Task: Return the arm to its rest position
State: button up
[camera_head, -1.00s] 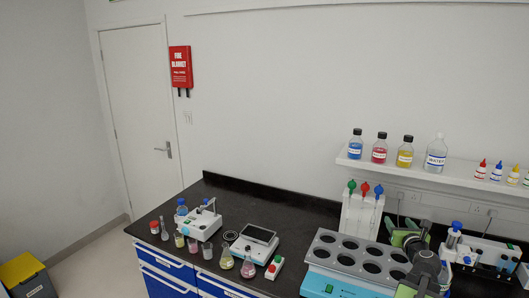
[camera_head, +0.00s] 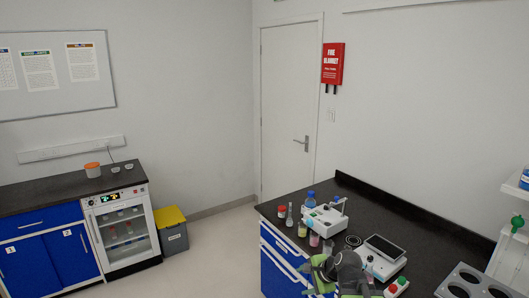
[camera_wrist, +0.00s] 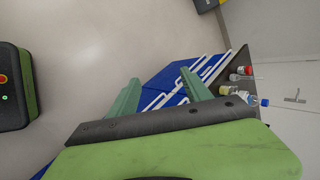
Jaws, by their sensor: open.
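My gripper (camera_wrist: 158,92) shows in the wrist view as two green fingers spread apart, with nothing between them. Past the fingers lie the blue drawer fronts (camera_wrist: 172,76) of the bench and the grey floor. In the head view my dark and green arm is low in the picture, in front of the dark bench (camera_head: 440,250). My fingertips cannot be made out there.
Small glassware, a white instrument (camera_head: 325,219) and a balance (camera_head: 381,258) stand on the bench near my arm. A perforated rack (camera_head: 470,282) is at right. An oven-like cabinet (camera_head: 123,235) and yellow-lidded bin (camera_head: 173,235) stand at left. Floor between is clear.

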jog(key=s+d+f+n+g+h, duration=0.2)
jog(key=s+f+n+g+h, duration=0.2)
jog(key=s+n, duration=0.8)
jog(key=shift+f+n+g, duration=0.7)
jog(key=shift+n+g, duration=0.4)
jog(key=shift+n, duration=0.1)
